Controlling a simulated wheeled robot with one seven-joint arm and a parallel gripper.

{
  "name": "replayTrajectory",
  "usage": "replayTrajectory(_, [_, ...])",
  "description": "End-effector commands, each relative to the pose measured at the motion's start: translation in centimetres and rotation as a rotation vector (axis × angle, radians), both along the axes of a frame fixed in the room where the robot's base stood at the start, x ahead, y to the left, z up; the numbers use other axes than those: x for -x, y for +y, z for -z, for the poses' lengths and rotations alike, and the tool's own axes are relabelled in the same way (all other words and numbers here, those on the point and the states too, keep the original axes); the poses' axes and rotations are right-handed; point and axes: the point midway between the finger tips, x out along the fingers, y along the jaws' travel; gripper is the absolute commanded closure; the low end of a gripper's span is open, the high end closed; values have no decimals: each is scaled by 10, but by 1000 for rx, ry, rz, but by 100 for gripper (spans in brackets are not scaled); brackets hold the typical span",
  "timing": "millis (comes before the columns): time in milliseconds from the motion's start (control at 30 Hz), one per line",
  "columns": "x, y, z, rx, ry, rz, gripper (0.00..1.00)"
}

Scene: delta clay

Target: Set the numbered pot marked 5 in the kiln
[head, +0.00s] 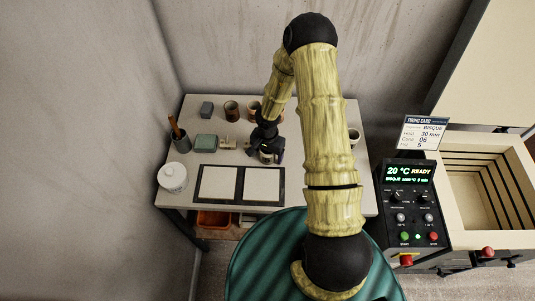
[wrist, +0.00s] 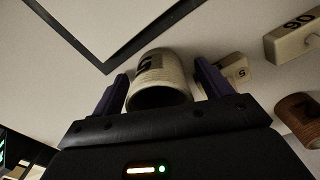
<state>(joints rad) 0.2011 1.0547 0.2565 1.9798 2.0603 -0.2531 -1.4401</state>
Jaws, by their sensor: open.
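A pale cylindrical pot with a dark mark like a 5 (wrist: 163,68) lies between the two purple fingers of my gripper (wrist: 160,80) in the wrist view. The fingers are open, one on each side of the pot; I cannot tell whether either touches it. In the head view my gripper (head: 268,151) is low over the table, behind the framed panels, with the pale pot (head: 267,158) partly hidden by it. The kiln (head: 485,190) stands open at the right, its slatted chamber showing empty. Its panel (head: 408,187) reads 20 °C READY.
The table (head: 225,104) also bears brown cups (head: 231,111), a tool holder (head: 180,140), a white lidded jar (head: 172,177), a green block (head: 205,142) and two framed pale panels (head: 218,183). Number blocks (wrist: 294,40) lie near the pot. A firing card (head: 422,133) stands by the kiln.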

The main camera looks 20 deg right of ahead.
Motion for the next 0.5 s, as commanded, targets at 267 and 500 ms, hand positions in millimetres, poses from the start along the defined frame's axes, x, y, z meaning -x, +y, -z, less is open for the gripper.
replayTrajectory(267, [0,0,0,0,0,0,65])
replayTrajectory(500, [0,0,0,0,0,0,77])
